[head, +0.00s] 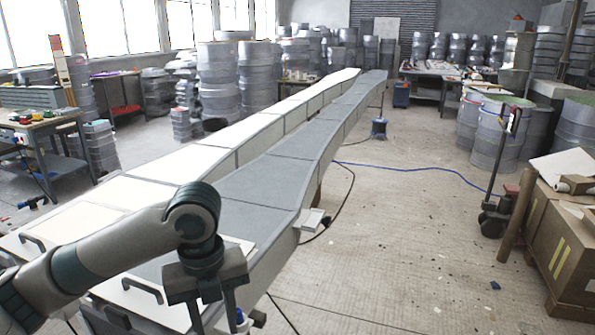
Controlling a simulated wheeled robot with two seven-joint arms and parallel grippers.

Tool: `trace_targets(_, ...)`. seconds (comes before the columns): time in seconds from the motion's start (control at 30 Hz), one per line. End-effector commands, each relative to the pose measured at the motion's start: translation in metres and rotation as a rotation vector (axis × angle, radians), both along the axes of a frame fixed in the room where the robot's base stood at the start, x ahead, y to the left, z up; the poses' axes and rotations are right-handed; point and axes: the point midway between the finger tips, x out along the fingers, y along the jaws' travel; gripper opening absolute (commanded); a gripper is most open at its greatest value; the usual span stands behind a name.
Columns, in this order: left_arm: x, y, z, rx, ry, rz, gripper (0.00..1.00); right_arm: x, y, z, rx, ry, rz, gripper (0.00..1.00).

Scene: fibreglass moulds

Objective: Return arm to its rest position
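My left arm comes in from the lower left over the near end of a long mould. My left gripper (212,309) points down at the bottom of the picture, in front of the mould's near right corner. Its two fingers are apart, and I see nothing held between them. The mould has a white strip (190,160) on the left and a grey strip (262,182) on the right, both running to the back of the hall. A small blue and white object (240,320) shows just right of the fingers, partly cut off. My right gripper is not in view.
A workbench (40,125) with tools stands at the left. Stacked drums (220,85) line the back left. Cardboard boxes (565,245) and a pallet jack (497,215) stand at the right. A blue hose (420,167) crosses the floor. The floor right of the mould is mostly clear.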

Motion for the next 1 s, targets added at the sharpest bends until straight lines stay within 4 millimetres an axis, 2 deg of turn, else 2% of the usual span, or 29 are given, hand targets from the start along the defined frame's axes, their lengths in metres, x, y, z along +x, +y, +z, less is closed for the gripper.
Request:
trace_targets(0.2, -0.002, -0.008, -0.011, -0.027, -0.003, 0.031, 0.35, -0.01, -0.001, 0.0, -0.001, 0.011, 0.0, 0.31)
trace_targets(0.57, -0.008, -0.028, -0.038, -0.101, -0.01, 0.123, 0.35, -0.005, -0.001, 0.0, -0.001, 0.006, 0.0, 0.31)
trace_targets(0.77, -0.015, -0.047, -0.063, -0.176, -0.009, 0.23, 0.35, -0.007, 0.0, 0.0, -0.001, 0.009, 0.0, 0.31)
trace_targets(1.0, -0.032, -0.077, -0.106, -0.323, 0.011, 0.48, 0.35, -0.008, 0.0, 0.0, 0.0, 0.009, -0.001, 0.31)
